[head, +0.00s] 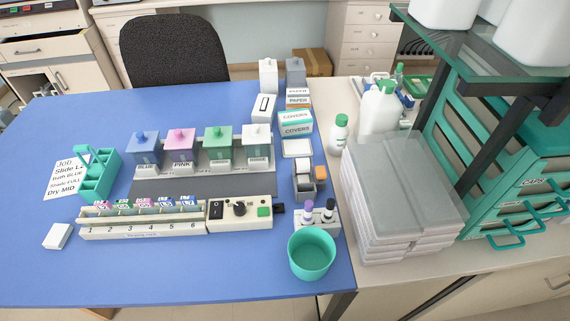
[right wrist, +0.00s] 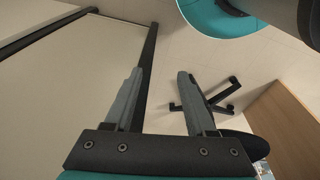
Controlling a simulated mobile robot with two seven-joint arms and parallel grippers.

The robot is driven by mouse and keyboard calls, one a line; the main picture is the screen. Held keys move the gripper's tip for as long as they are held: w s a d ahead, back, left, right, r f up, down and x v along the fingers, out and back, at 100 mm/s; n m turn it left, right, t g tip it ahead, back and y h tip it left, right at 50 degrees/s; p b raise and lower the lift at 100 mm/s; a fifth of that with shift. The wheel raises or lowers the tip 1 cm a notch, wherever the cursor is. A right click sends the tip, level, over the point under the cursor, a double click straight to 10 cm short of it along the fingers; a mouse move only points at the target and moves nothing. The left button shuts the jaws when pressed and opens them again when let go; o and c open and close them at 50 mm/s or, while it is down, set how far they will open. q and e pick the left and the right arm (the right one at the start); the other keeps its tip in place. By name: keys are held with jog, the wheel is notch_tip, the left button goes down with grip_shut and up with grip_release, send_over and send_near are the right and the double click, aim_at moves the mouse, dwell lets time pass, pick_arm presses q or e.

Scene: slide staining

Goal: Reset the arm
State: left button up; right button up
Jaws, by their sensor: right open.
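My right gripper (right wrist: 160,100) shows in the right wrist view. Its two grey fingers are apart with nothing between them. Past the fingers are a pale floor and the dark legs of a chair (right wrist: 210,95). Neither gripper shows in the head view, so my left gripper is out of sight. On the blue table (head: 30,255) in the head view stand staining jars marked BLUE (head: 145,152), PINK (head: 180,146) and others in a row, with a numbered drying rack (head: 140,231) in front of them.
A teal cup (head: 311,255) stands near the table's front edge. A teal slide carrier (head: 97,174) is at the left.

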jog(key=s+d+f+g+b, duration=0.1)
jog(key=s+f+b, duration=0.4)
jog(key=s+f, duration=0.7)
notch_tip(320, 180, down, 3)
jog(key=shift+s+d+f, duration=0.2)
jog(key=shift+s+d, duration=0.05)
jog(key=shift+d, duration=0.4)
